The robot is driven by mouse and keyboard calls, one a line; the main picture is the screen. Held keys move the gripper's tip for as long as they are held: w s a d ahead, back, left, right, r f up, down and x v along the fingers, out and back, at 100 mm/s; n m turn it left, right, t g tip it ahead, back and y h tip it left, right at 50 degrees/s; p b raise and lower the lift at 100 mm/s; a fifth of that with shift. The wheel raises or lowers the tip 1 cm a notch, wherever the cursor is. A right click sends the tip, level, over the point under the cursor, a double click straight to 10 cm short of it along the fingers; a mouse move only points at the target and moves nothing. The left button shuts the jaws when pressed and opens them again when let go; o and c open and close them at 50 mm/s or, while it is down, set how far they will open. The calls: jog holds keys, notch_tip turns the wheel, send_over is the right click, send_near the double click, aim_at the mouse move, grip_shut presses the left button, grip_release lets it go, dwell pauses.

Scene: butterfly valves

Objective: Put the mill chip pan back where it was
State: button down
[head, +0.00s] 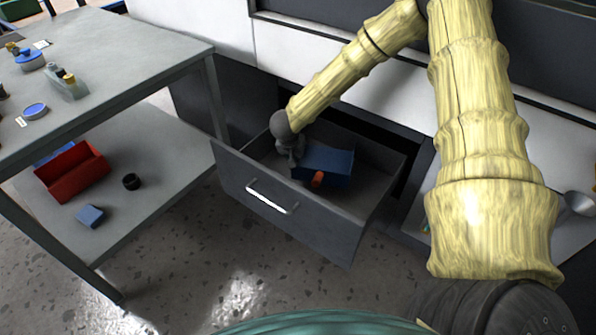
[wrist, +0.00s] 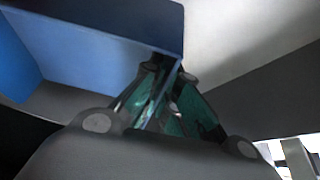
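A dark grey drawer-like pan (head: 247,203) with a silver bar handle stands pulled out from the cabinet front in the head view. A blue open box (head: 330,166) is inside it, and the box also shows large at the upper left of the wrist view (wrist: 95,35). Which of the two is the mill chip pan, I cannot tell for certain. My gripper (head: 295,158) reaches down into the drawer at the box's left end. In the wrist view its green fingers (wrist: 170,78) are close together with an edge of the blue wall between them.
An orange-red piece (head: 317,180) is in the drawer by the blue box. A grey two-level table (head: 125,55) stands at the left, with a red bin (head: 73,172), a blue block (head: 90,216) and a black ring-like part (head: 131,181) on its lower shelf. Speckled floor lies clear in front.

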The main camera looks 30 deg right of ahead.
notch_tip(320, 180, down, 5)
jog(key=shift+f+b, duration=0.1)
jog(key=shift+b, duration=0.95)
jog(key=c, duration=2.1)
grip_release()
jog(key=o, duration=0.5)
jog(key=shift+c, duration=0.2)
jog(key=p+v, duration=0.5)
jog(key=v, duration=0.7)
jog(key=shift+a, duration=0.1)
